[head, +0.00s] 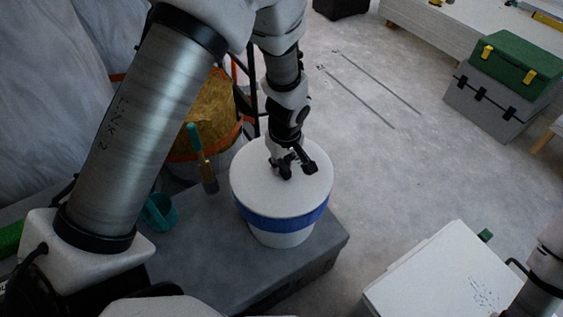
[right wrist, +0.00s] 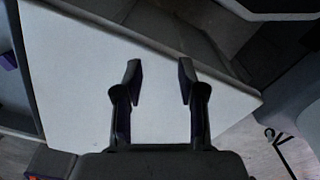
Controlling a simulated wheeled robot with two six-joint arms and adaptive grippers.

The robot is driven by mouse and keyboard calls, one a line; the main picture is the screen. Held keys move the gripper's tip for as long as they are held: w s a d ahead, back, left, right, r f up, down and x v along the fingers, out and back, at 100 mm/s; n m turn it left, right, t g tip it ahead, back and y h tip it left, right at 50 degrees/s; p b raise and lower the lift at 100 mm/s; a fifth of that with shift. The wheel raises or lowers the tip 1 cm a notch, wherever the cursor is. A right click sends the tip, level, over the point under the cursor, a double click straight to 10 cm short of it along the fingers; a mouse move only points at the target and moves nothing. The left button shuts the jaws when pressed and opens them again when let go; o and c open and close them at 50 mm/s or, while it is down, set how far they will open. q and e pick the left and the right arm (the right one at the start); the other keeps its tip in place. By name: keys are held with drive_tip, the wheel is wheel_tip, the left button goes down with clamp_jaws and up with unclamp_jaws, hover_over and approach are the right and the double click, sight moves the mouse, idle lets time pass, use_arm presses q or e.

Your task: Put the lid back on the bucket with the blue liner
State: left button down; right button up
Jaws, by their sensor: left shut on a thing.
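A white bucket (head: 281,239) stands upright on a dark grey platform. The blue liner (head: 284,222) shows as a band around its upper part. The round white lid (head: 254,178) is over the bucket's mouth and hides the inside. I cannot tell if it touches the rim all round. My left gripper (head: 293,168) points down at the middle of the lid and is shut on it; its fingers hide the part they hold. My right gripper (right wrist: 158,75) is open and empty above a white surface, away from the bucket.
The grey platform (head: 205,255) also carries a teal cup (head: 160,212). A teal-handled tool (head: 202,158) and a yellow-filled sack (head: 213,110) are behind. A white panel (head: 425,285) is at the lower right. Green and grey toolboxes (head: 510,65) stand far right. The floor between is clear.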

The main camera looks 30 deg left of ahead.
idle(0.4)
use_arm(q)
drive_tip(key=c, duration=0.9)
unclamp_jaws()
drive_tip(key=shift+c, duration=0.2)
drive_tip(key=o, duration=0.5)
drive_tip(key=shift+r+p, duration=2.9)
drive_tip(key=shift+r, duration=0.6)
